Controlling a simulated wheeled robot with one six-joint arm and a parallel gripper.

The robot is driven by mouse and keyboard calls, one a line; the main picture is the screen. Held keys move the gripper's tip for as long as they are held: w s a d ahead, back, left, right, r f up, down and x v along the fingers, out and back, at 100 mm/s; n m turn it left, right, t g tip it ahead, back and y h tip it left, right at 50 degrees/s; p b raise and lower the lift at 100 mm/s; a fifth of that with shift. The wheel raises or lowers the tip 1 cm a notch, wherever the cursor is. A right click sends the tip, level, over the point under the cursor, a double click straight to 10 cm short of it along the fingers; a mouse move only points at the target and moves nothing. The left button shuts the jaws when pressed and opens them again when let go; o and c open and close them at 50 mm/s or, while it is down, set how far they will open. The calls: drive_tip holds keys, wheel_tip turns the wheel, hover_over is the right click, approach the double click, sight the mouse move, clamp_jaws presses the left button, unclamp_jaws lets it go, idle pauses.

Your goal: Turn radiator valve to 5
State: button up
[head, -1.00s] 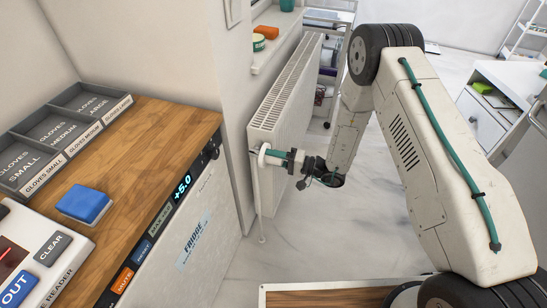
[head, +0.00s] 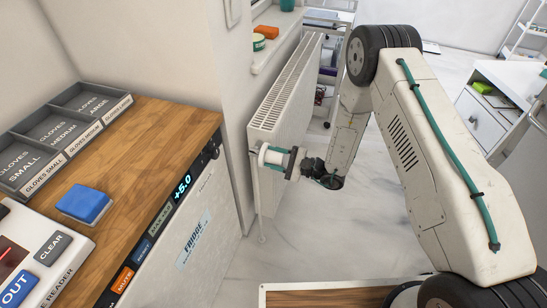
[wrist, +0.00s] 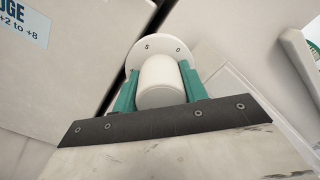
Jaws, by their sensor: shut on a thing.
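The radiator valve is a white round knob (head: 268,156) on the near end of the white radiator (head: 285,95) in the head view. In the wrist view the white cylindrical knob (wrist: 160,82) stands out from a round white dial plate (wrist: 147,47). Two small marks show on the plate, which look like a 5 and a 0; I cannot tell the setting. My gripper (wrist: 159,84) has one teal finger on each side of the knob and is shut on it. In the head view my gripper (head: 277,157) reaches the valve from the right.
A fridge (head: 180,245) under a wooden counter (head: 150,150) stands close on the left. A windowsill (head: 275,40) with small items is above the radiator. A white drawer cabinet (head: 485,115) is at the right. The floor between is clear.

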drive_tip(key=m, duration=0.4)
drive_tip(key=shift+m, duration=0.4)
drive_tip(key=m, duration=0.4)
drive_tip(key=shift+m+t, duration=0.3)
drive_tip(key=shift+m, duration=0.1)
drive_tip(key=m, duration=0.4)
drive_tip(key=shift+m, duration=0.3)
drive_tip(key=shift+s+m+h, duration=0.1)
drive_tip(key=shift+m+h, duration=0.2)
drive_tip(key=shift+m, duration=1.8)
drive_tip(key=o, duration=1)
drive_tip(key=shift+c, duration=0.2)
